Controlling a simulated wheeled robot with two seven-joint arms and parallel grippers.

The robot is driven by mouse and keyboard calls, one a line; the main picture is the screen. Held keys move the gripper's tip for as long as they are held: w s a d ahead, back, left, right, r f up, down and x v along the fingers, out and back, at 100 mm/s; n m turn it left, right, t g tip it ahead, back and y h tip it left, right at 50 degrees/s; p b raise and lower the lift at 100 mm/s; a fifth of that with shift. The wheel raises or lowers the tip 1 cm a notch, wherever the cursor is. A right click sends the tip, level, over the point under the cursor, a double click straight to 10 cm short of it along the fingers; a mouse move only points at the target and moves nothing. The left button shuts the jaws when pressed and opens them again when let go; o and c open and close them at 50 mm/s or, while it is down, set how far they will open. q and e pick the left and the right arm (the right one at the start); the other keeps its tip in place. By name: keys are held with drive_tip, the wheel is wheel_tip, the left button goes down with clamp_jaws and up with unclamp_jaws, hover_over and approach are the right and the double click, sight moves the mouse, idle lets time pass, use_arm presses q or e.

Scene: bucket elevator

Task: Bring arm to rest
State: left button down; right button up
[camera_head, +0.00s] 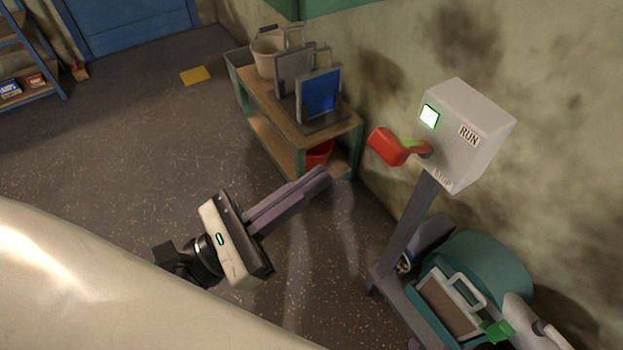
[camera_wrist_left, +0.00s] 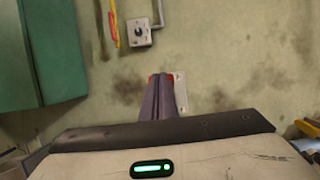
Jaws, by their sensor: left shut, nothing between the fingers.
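My left gripper (camera_head: 322,176) comes in from the left in the head view, its long grey fingers pressed together with nothing between them. It points up and right over the floor, in front of the shelf and apart from the control box. It also shows in the left wrist view (camera_wrist_left: 160,80), pointing toward the stained wall. The white control box (camera_head: 466,135) stands on a grey post, with a lit green window and RUN and STOP labels. Its red-handled lever (camera_head: 387,146) sticks out to the left near RUN. My right gripper is not clearly in view.
A wooden-topped shelf (camera_head: 345,127) with a bucket (camera_head: 268,55) and upright panels (camera_head: 320,93) stands by the wall. Green machinery (camera_head: 490,262) sits below the control box. The floor at left is largely open, with a yellow sheet (camera_head: 195,75) farther back.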

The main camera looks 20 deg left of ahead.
use_arm(q)
drive_tip(key=shift+f, duration=0.1)
drive_tip(key=w+d+f+m+g+y, duration=0.1)
drive_tip(key=d+f+m+g+y, duration=0.25)
drive_tip(key=f+m, duration=1.25)
drive_tip(key=s+a+f+m+g+y, duration=0.2)
drive_tip(key=s+a+f+m+y, duration=0.1)
drive_tip(key=f+m, duration=0.4)
drive_tip(key=s+a+f+m+g+y, duration=0.3)
drive_tip(key=f+m, duration=0.4)
drive_tip(key=f, duration=0.4)
drive_tip(key=shift+s+a+f+m+g+y, duration=0.2)
drive_tip(key=shift+s+a+m+g+y, duration=0.2)
drive_tip(key=shift+a, duration=0.35)
